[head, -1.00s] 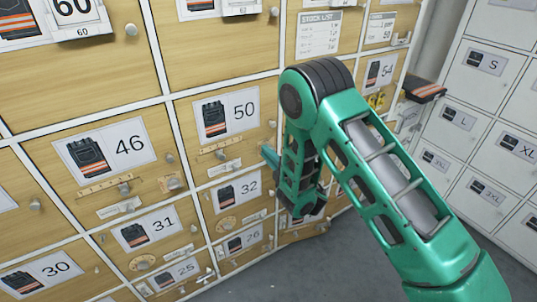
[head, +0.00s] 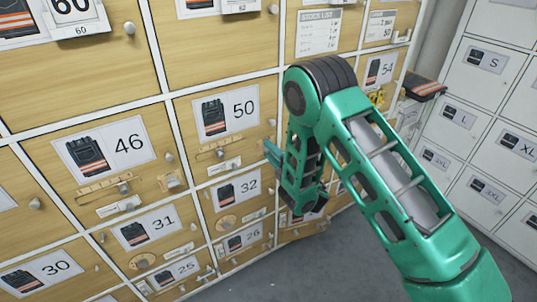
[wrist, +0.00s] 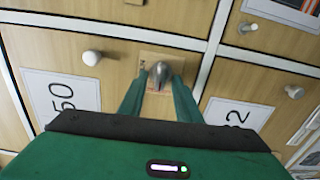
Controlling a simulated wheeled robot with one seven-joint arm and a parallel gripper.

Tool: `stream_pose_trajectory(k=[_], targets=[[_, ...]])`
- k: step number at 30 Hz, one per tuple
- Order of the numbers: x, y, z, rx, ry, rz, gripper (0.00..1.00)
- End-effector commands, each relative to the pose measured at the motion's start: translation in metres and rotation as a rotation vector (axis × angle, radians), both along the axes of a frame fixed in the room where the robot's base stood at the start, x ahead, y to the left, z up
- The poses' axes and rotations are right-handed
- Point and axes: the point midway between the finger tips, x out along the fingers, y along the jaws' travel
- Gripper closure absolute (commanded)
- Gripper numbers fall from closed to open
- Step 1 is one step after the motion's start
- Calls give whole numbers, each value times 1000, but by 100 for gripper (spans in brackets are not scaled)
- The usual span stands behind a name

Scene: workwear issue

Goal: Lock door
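The door with the 50 label (head: 228,115) is a pale wood locker door, flush with its neighbours in the head view. The label also shows turned sideways in the wrist view (wrist: 62,95). A grey metal lock knob (wrist: 159,74) sits on a small tan plate near that door's lower right corner. In the head view my gripper (head: 271,153) reaches this corner, and my arm hides the knob.
A round pale knob (wrist: 92,57) stands on the same door. Doors labelled 46 (head: 104,148) and 32 (head: 237,190) are beside and below. Grey lockers (head: 480,110) stand at the right, with a dark folded garment (head: 424,87) near them. Open floor lies below.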

Motion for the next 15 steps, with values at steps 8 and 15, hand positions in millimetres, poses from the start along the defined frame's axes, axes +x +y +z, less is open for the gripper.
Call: stream_pose_trajectory(k=[8, 15], targets=[[-4, 4, 0, 5, 3, 9, 70], [-15, -6, -2, 6, 7, 7, 70]])
